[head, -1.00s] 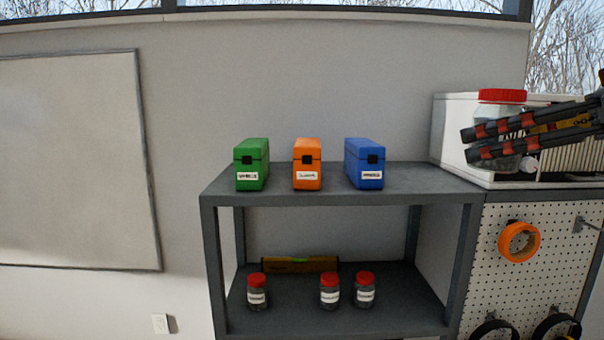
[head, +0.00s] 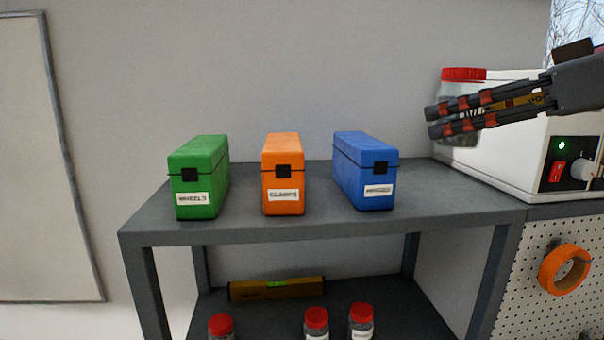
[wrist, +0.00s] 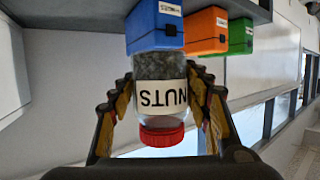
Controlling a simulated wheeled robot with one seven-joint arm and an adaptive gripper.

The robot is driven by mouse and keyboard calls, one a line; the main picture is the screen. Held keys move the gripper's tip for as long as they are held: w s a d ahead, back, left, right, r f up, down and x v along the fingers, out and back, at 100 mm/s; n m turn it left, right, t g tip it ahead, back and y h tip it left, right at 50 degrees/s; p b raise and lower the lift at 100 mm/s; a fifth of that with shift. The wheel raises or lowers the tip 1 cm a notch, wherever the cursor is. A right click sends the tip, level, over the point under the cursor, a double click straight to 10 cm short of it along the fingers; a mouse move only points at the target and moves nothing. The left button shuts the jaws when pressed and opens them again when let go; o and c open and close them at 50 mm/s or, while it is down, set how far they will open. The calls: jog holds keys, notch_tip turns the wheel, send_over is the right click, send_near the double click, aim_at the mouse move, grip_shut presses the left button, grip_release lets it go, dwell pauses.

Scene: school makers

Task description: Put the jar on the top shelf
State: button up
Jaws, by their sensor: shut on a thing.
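A clear jar with a red lid (head: 464,75) is in my gripper (head: 435,122) at the upper right of the head view. In the wrist view the jar's label (wrist: 161,95) reads NUTS and appears upside down; grey contents show through it. The fingers of my gripper (wrist: 162,100) are shut on the jar from both sides. The top shelf (head: 320,232) is a grey surface at the middle of the head view. The jar is at the right, above the level of the shelf top; its exact distance from the shelf is hard to tell.
A green box (head: 203,175), an orange box (head: 283,172) and a blue box (head: 364,170) stand on the top shelf. Bare shelf shows right of the blue box. A white machine (head: 525,150) stands at the right. Below are a yellow level (head: 277,288) and several red-lidded jars (head: 316,318).

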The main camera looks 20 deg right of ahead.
jog(key=w+d+f+p, duration=0.2)
jog(key=w+d+f, duration=0.7)
jog(key=shift+w, duration=0.2)
jog(key=shift+w+d+f+p, duration=0.15)
jog(key=shift+f+p, duration=0.15)
jog(key=shift+f, duration=1.55)
jog(key=shift+f, duration=0.15)
jog(key=o, duration=1.4)
jog(key=shift+o, duration=0.5)
jog(key=shift+f, duration=0.1)
jog(key=shift+r, duration=0.2)
jog(key=b+v, duration=0.2)
jog(key=v, duration=1)
